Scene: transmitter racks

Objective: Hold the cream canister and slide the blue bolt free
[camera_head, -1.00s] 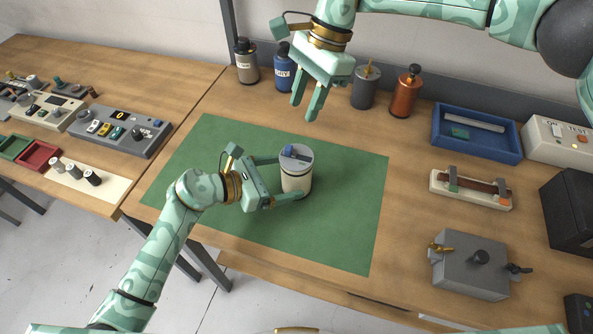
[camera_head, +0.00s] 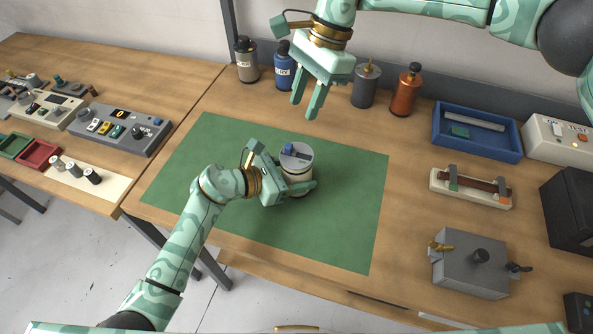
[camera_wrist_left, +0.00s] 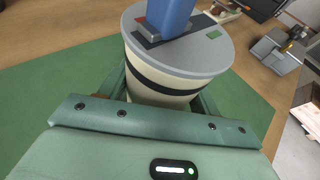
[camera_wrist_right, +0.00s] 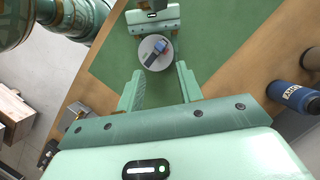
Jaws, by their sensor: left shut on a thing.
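The cream canister (camera_head: 297,184) stands upright on the green mat (camera_head: 345,215). It has a grey lid and a dark band. The blue bolt (camera_head: 290,150) sits on the lid; it also shows large in the left wrist view (camera_wrist_left: 169,15) and small in the right wrist view (camera_wrist_right: 160,49). My left gripper (camera_head: 300,188) is shut on the canister, its fingers on either side of the body. My right gripper (camera_head: 307,106) is open and empty, above and behind the canister, fingers pointing down.
Grey, blue (camera_head: 284,72) and orange (camera_head: 405,93) bottles stand along the back. At right are a blue tray (camera_head: 476,150), a cream fixture (camera_head: 471,190) and a grey box (camera_head: 470,266). The mat around the canister is clear.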

